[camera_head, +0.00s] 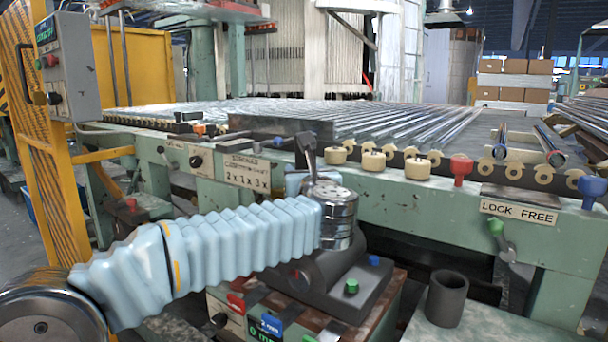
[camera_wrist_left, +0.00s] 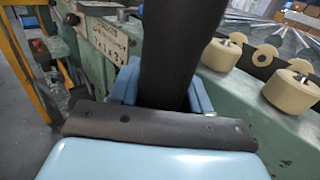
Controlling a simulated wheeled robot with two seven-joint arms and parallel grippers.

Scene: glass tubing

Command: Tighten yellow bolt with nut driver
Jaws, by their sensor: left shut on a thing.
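My left gripper (camera_head: 296,183) is mostly hidden behind my wrist in the head view, near the front rail of the green machine. In the left wrist view its blue fingers (camera_wrist_left: 163,92) are shut around a dark cylindrical tool, likely the nut driver (camera_wrist_left: 182,45). The tool fills the upper middle of that view, and its working end is out of sight. In the head view a dark shaft (camera_head: 309,155) rises just behind my wrist, apparently the same tool. I cannot pick out a clearly yellow bolt; my arm hides part of the machine front. My right gripper is not in view.
Several cream knobs (camera_head: 374,161) line the rail right of my gripper. A red knob (camera_head: 461,168) and blue knob (camera_head: 592,188) stand farther right. A grey block with green and blue knobs (camera_head: 352,286) and an open dark cup (camera_head: 446,299) are below.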

